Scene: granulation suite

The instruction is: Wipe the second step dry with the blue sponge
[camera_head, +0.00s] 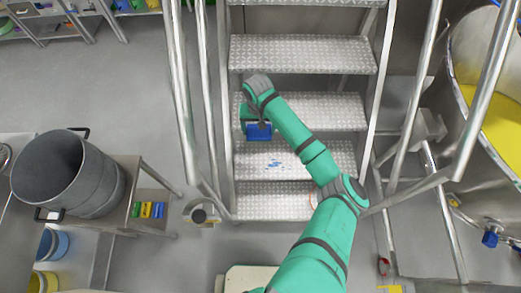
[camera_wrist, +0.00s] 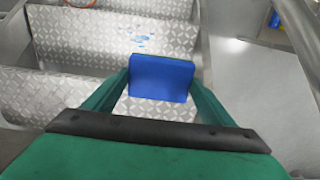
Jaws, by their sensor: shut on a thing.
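My gripper (camera_head: 257,122) is shut on the blue sponge (camera_head: 258,132), which also shows between the fingers in the wrist view (camera_wrist: 162,78). The second step (camera_head: 325,157) from the bottom is a metal tread plate with blue wet spots (camera_head: 277,165) near its middle. The spots also show in the wrist view (camera_wrist: 138,38), beyond the sponge. In the head view the sponge overlaps the left back part of this step, to the upper left of the spots and apart from them. I cannot tell its height above the tread.
Metal handrails (camera_head: 184,100) flank the stairs, with more treads above and one below (camera_head: 270,202). A steel pot (camera_head: 70,172) stands at left beside a shelf with small coloured blocks (camera_head: 147,209). A vat of yellow material (camera_head: 503,125) stands at right.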

